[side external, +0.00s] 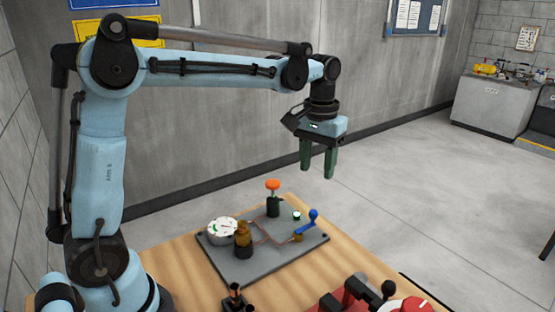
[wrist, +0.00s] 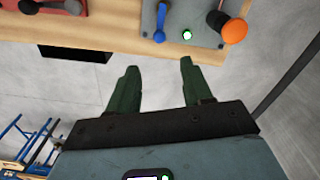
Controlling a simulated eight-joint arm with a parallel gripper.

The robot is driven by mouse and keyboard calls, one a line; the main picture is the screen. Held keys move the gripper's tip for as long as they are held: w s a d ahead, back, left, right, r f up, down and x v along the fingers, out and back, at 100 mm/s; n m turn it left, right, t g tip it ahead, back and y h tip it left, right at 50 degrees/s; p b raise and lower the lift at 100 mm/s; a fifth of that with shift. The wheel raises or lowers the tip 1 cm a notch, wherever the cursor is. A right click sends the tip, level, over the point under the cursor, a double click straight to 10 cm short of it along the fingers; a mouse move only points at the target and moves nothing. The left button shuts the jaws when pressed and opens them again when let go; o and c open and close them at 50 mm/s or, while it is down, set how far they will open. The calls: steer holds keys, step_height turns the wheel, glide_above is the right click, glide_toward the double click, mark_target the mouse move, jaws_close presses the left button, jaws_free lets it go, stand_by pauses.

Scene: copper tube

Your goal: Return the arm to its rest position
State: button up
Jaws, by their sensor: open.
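My gripper (side external: 319,162) has two green fingers and hangs pointing down in the side external view. It is above and beyond the back right of the wooden table, apart from everything. In the wrist view my gripper (wrist: 158,75) shows its fingers spread with nothing between them. My light blue arm (side external: 210,68) is raised, its forearm reaching out roughly level to the right.
A grey plate (side external: 240,268) on the wooden table (side external: 180,260) carries copper tubing (side external: 262,236), a round gauge (side external: 222,231), an orange-topped knob (side external: 272,184) and a blue lever (side external: 312,217). Red equipment (side external: 350,296) stands at the front right. Space around my gripper is clear.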

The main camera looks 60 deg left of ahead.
steer(key=shift+r, duration=0.3)
steer(key=shift+s, duration=0.1)
steer(key=s+d+f+m+t, duration=0.1)
steer(key=s+f+m+t, duration=0.1)
steer(key=s, duration=0.4)
steer(key=s+f+m+t, duration=0.1)
steer(key=s+f+t, duration=0.1)
steer(key=s+t, duration=0.3)
steer(key=shift+s+d+m, duration=0.35)
steer(key=shift+s+m, duration=0.05)
steer(key=shift+s, duration=0.85)
